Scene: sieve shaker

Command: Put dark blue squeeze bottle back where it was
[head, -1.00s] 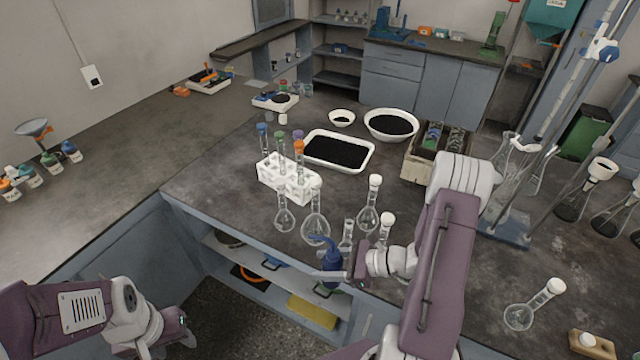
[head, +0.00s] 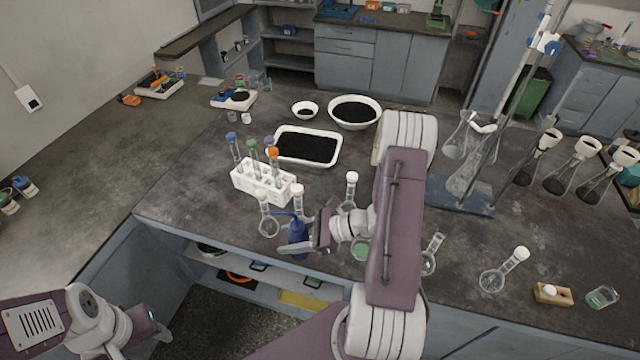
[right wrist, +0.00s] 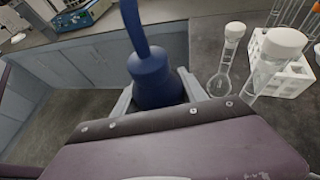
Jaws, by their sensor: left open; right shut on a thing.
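The dark blue squeeze bottle (head: 298,238) is upright in my right gripper (head: 297,249), at the table's front edge, close to the glass flasks. Its bent spout points left in the head view. In the right wrist view the bottle (right wrist: 153,82) stands between the two fingers (right wrist: 158,100), which are shut on its body. Its lower end is hidden by the gripper, and I cannot tell whether it touches the table. My left gripper (head: 157,326) is open and empty at the lower left, in front of the bench and away from the bottle.
A white test tube rack (head: 263,184) stands behind the bottle. Flasks with white stoppers (head: 269,226) stand close to it, and more (head: 491,280) stand to the right. A white tray of black grains (head: 307,147) lies farther back. Open shelves (head: 215,263) are below the table.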

